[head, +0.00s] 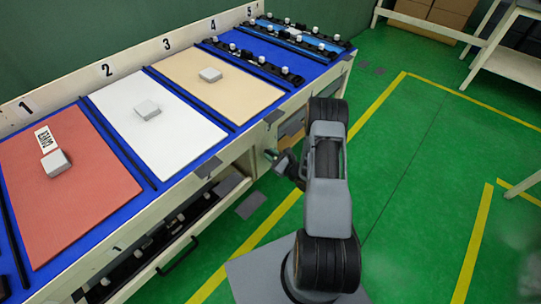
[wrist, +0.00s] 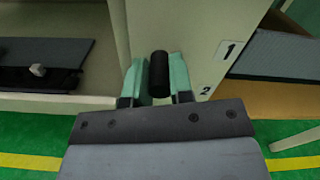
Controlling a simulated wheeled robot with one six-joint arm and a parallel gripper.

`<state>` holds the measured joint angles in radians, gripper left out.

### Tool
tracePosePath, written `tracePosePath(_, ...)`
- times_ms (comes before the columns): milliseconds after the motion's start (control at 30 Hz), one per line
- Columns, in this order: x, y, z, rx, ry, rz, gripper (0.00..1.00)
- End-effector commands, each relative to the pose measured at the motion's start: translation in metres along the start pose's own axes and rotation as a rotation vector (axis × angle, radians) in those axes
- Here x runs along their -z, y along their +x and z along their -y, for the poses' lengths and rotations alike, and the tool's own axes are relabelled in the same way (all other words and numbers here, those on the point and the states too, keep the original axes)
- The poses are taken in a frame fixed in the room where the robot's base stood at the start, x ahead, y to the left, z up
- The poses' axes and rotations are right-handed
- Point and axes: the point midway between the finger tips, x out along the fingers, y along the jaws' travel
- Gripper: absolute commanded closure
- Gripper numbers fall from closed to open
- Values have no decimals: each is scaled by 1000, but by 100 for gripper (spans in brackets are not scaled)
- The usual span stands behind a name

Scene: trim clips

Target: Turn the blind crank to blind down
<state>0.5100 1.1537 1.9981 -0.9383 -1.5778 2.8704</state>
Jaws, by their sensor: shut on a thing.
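My gripper (wrist: 160,72) has its two teal fingers on either side of a black upright cylindrical handle (wrist: 159,76) in the wrist view, and it is shut on it. The handle stands in front of a pale bench panel (wrist: 215,30) and looks like the knob of the crank. The crank's arm and pivot are hidden. In the head view my gripper (head: 272,157) is small and partly hidden by my arm, at the bench's front side. No blind can be made out in either view.
Marks 1 and 2 (wrist: 228,50) are on the panel right of the handle. The bench top holds red (head: 95,205), white (head: 175,140) and tan (head: 240,95) boards with grey blocks. An open shelf (wrist: 75,102) lies left of the handle.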

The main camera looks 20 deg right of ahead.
Motion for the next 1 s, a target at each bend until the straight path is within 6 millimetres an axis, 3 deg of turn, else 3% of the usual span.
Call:
tracePosePath(667, 1, 0, 2, 2, 48, -2, 100)
tracePosePath(700, 1, 0, 2, 2, 48, -3, 75)
tracePosePath(900, 0, 0, 2, 0, 48, -2, 56)
tracePosePath(1000, 0, 0, 2, -1, 48, -1, 54)
